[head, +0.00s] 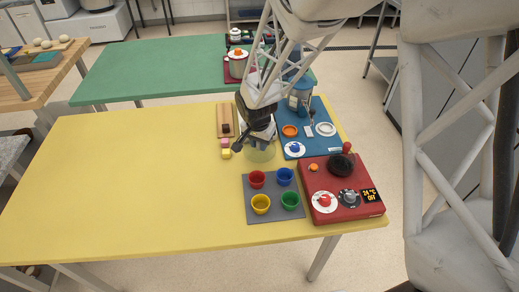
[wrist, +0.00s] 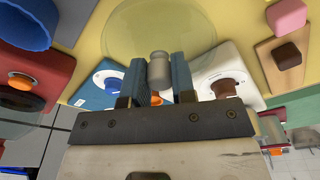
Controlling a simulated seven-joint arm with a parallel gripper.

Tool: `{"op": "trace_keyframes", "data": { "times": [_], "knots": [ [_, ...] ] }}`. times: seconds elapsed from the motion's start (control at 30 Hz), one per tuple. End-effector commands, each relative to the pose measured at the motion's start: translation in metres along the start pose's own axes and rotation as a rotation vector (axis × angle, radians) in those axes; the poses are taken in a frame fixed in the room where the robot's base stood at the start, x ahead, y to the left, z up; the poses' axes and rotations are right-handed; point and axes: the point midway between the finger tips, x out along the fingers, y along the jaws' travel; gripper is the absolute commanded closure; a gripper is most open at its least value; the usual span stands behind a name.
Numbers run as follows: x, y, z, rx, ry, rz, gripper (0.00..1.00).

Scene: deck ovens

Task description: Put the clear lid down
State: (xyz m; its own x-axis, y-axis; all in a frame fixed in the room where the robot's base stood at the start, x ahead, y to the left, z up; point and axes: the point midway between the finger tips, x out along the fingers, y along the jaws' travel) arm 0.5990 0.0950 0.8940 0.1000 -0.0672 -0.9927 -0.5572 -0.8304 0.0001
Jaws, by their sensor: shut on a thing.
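The clear lid (wrist: 158,25) is a see-through round disc with a grey knob (wrist: 158,68). My gripper (wrist: 159,82) has its two blue-padded fingers shut on this knob in the wrist view. In the head view my gripper (head: 261,139) is over the yellow table (head: 130,170), towards its right part. The lid's pale disc (head: 260,153) shows just below it, between the wooden board and the blue mat. The yellow tabletop shows through the disc. I cannot tell how far the lid is above the tabletop.
A grey mat (head: 257,215) with red, blue, yellow and green cups lies in front. A red hot plate unit (head: 345,207) stands front right. A blue mat (head: 325,150) holds other lids. A wooden board (head: 223,112) is to the left. The table's left side is clear.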

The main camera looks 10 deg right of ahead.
Motion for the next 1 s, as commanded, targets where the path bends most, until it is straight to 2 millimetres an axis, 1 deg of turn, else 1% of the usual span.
{"op": "trace_keyframes", "data": {
  "times": [0.2,0.3,0.8,0.83,0.97,1.0],
  "knots": [
    [0.023,0.0,0.003,-0.001,-0.001,0.001,0.95],
    [0.03,0.0,0.004,-0.001,0.0,0.0,0.95],
    [0.036,0.0,0.004,0.0,0.0,0.0,0.95],
    [0.035,0.0,0.004,0.0,0.0,0.0,0.71],
    [0.035,0.0,0.004,0.0,0.0,0.0,0.51],
    [0.035,0.0,0.004,0.0,0.0,0.0,0.5]
  ]
}}
